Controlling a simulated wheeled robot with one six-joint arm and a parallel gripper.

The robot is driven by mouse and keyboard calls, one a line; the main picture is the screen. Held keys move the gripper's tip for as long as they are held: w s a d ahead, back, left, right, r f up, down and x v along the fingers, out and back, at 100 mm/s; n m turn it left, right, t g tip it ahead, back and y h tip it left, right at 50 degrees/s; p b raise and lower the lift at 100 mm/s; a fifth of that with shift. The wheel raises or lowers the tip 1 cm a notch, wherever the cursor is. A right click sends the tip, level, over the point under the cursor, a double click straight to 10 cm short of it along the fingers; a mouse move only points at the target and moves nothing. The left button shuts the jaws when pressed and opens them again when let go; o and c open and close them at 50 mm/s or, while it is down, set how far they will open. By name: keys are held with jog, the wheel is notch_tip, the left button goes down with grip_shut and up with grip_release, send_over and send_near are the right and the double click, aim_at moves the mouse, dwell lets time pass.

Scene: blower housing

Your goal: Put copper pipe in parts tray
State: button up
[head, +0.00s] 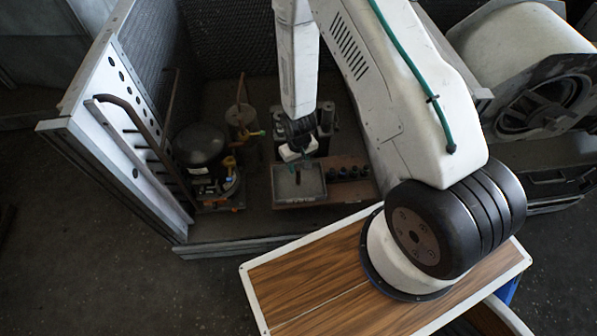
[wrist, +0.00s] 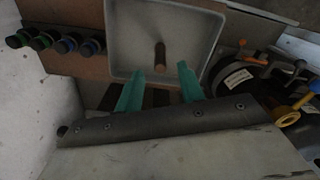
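The parts tray (head: 318,190) is a shallow grey tray on a brown board inside the housing. It fills the upper middle of the wrist view (wrist: 122,40). A short brown copper pipe (wrist: 160,56) shows inside the tray's outline, near its lower middle; whether it stands or lies is hard to tell. In the head view the pipe is a small dark shape (head: 298,177) in the tray. My gripper (wrist: 161,70) has two teal fingers spread apart, with nothing between them. The pipe appears just beyond the gap. In the head view my gripper (head: 298,156) is above the tray's far edge.
Several dark capped cylinders (head: 352,172) line the board right of the tray. A black compressor (head: 200,146) with yellow fittings stands left of it. A perforated metal side panel (head: 120,110) bounds the housing at the left. The floor (head: 90,240) outside is clear.

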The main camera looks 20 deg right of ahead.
notch_tip(320, 180, up, 5)
jog(key=shift+f, duration=0.15)
notch_tip(320, 180, up, 26)
jog(key=d+r, duration=0.1)
jog(key=s+d+r+m+t, duration=0.1)
jog(key=s+r, duration=1.8)
jog(key=s, duration=0.4)
jog(key=shift+d+r, duration=0.3)
jog(key=shift+d, duration=0.1)
